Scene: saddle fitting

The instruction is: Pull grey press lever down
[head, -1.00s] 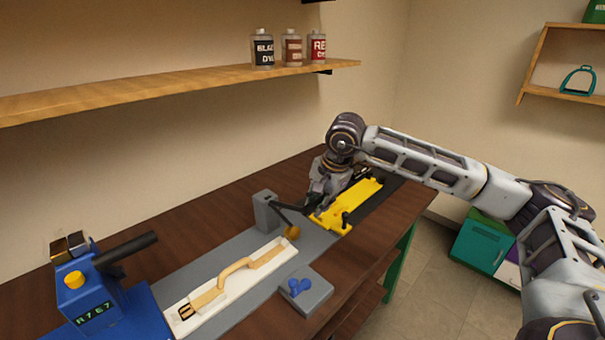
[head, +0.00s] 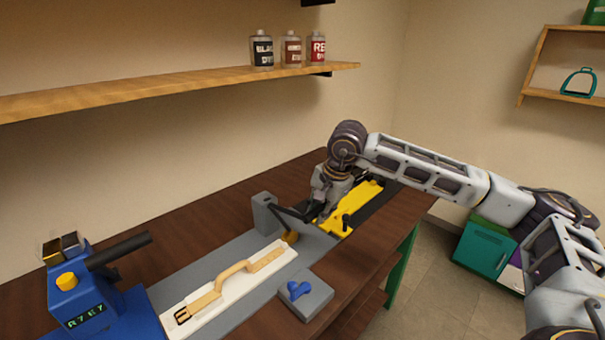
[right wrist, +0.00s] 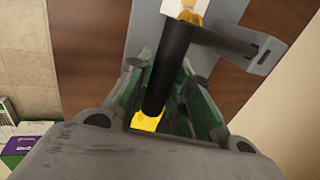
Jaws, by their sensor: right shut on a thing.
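The grey press (head: 264,212) stands on the bench at the far end of a white tray (head: 222,293). Its dark lever (head: 287,211) reaches right to my right gripper (head: 309,213). In the right wrist view, the lever's black handle (right wrist: 173,68) lies between the green-lined fingers of my right gripper (right wrist: 165,90), which is shut on it. The press's brass tip (head: 291,237) is at the far end of a tan strap (head: 235,270) in the tray; I cannot tell whether they touch. My left gripper is not in view.
A yellow fixture (head: 340,222) is close beside my right gripper. A grey block with a blue knob (head: 298,290) sits near the front edge. A blue machine (head: 88,298) with a black handle is at the left. A shelf (head: 180,88) with bottles hangs above.

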